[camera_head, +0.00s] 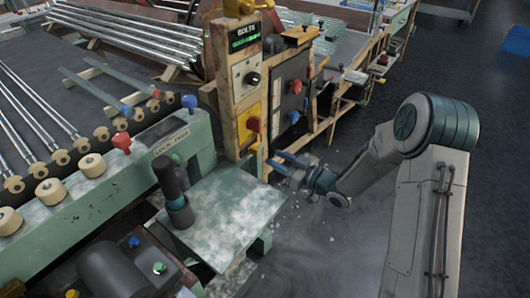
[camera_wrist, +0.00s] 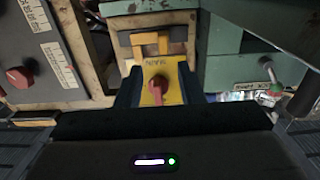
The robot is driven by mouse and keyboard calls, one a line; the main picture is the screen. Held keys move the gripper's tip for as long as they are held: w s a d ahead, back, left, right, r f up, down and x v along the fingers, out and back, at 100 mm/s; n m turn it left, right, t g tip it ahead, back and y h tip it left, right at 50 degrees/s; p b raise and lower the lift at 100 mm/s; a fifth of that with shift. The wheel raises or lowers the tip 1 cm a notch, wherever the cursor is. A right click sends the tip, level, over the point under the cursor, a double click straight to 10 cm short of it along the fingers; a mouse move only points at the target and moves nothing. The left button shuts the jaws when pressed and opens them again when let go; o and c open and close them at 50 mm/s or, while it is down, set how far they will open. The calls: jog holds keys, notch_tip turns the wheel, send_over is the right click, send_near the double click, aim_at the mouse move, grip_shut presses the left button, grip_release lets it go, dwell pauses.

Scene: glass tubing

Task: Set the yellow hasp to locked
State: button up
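My gripper (camera_head: 280,161) is open beside the wooden control post, its blue fingers pointing left. In the wrist view my gripper (camera_wrist: 158,84) has its dark fingers apart, one on each side of a yellow plate with a red knob (camera_wrist: 159,87). Contact cannot be told. The yellow plate (camera_head: 248,126) with its red knob also shows low on the post in the head view. An orange-yellow bracket-like piece (camera_wrist: 151,38) sits beyond the plate in the wrist view. I cannot tell for certain which yellow part is the hasp, or its lock state.
A dark panel with a red knob (camera_head: 296,87) stands right of the post. A green-topped table (camera_head: 225,215) lies left of and below my gripper. Glass tubes on rollers (camera_head: 35,110) are at the left. Open floor is at the right.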

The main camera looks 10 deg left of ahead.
jog(key=v, duration=0.7)
jog(key=shift+w, duration=0.1)
jog(key=d+r+m+t+h+p, duration=0.3)
jog(key=d+r+m+h+p, duration=0.5)
jog(key=d+r+h, duration=0.8)
jog(key=s+d+r+m+g+p, duration=0.2)
jog(key=s+r, duration=0.3)
jog(key=s, duration=0.7)
jog(key=s+d+r+m+g+p, duration=0.2)
jog(key=s+r+g+p, duration=0.3)
jog(key=s, duration=0.7)
jog(key=shift+r+m+h, duration=0.3)
jog(key=shift+r+m, duration=0.25)
jog(key=shift+m, duration=0.25)
